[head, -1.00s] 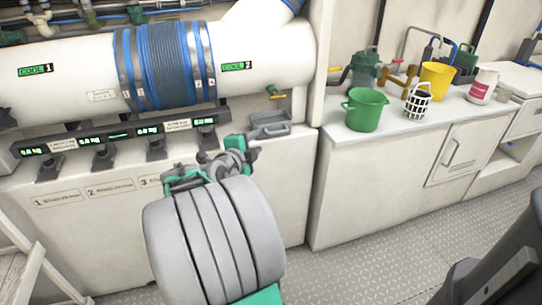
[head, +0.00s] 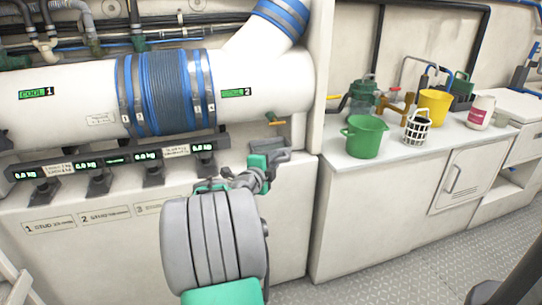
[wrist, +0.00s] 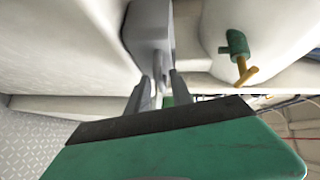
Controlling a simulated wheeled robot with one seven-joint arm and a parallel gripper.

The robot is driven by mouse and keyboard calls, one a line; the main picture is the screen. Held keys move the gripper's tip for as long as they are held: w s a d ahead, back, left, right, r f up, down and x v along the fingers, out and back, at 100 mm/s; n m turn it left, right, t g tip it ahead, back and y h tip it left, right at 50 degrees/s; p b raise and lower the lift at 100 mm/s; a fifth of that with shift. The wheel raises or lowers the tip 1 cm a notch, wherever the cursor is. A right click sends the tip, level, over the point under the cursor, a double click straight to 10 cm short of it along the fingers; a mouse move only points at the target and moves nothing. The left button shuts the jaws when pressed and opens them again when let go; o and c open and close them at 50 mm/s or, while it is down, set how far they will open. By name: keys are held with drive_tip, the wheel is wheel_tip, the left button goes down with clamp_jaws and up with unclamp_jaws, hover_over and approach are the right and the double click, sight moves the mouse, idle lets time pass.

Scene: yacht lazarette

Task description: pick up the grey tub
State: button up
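The grey tub (head: 267,144) sits at the right end of the ledge, below the white duct, partly hidden behind my gripper (head: 282,157) in the head view. In the wrist view the tub (wrist: 150,28) is straight ahead, its pale wall at the top centre. A thin grey piece, seemingly its handle, points toward me. My gripper's two fingers (wrist: 157,88) stand apart, one on each side of that piece. Gaps show beside it, so I see no firm contact. The fingertips are close to the tub's near end.
A yellow-handled valve (wrist: 241,62) sticks out right of the tub in the wrist view. A row of scale displays (head: 110,160) runs along the ledge to the left. A green bucket (head: 364,138), yellow bucket (head: 434,106) and black-and-white basket (head: 416,130) stand on the right counter.

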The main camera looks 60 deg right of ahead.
clamp_jaws()
idle(1.1)
